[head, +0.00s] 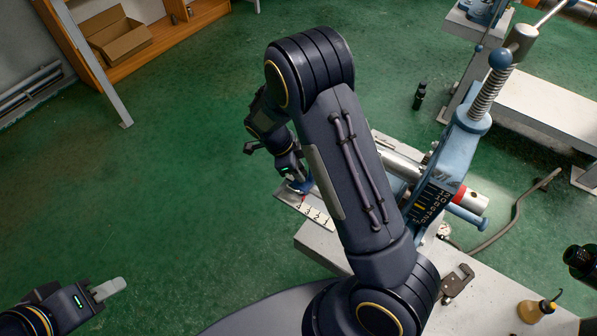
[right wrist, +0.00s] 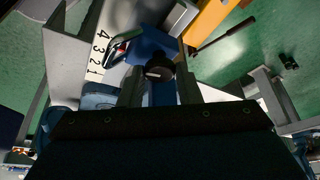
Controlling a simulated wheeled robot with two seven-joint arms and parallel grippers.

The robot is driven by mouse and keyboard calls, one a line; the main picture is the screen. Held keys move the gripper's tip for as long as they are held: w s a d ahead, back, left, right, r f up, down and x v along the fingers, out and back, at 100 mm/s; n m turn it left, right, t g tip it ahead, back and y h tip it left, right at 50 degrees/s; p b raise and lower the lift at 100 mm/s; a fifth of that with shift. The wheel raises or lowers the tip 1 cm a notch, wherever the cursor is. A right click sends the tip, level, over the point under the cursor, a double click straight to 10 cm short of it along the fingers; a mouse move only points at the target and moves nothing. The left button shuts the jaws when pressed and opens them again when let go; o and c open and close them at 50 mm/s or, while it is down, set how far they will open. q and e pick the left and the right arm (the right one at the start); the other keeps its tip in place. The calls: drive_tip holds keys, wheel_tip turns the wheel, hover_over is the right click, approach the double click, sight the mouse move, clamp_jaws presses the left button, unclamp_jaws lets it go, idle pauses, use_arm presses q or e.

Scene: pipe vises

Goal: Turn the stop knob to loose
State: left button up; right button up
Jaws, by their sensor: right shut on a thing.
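The stop knob (right wrist: 160,69) is a dark round knob with a pale mark on its face, in the right wrist view. It sits by a blue part, next to a white plate (right wrist: 97,55) numbered 1 to 4. My right gripper (right wrist: 159,84) has a finger on each side of the knob and is shut on it. In the head view, my right gripper (head: 299,182) is low over the number plate (head: 316,212), and the knob is hidden there. My left gripper (head: 107,289) is at the lower left, away from everything; its finger gap cannot be made out.
A blue vise (head: 457,150) with a spring-loaded post stands right of my right arm, holding a metal pipe. A white bench (head: 500,280) carries a small clamp tool (head: 457,283) and an oil can (head: 532,310). Green floor at left is clear.

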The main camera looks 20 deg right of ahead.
drive_tip(key=shift+s+n+t+b, duration=0.1)
drive_tip(key=shift+n+t+b, duration=0.5)
drive_tip(key=shift+n+b, duration=0.95)
drive_tip(key=o, duration=1)
drive_tip(key=shift+c, duration=0.2)
drive_tip(key=shift+a+r, duration=0.1)
drive_tip(key=v, duration=0.7)
drive_tip(key=shift+a+r, duration=0.25)
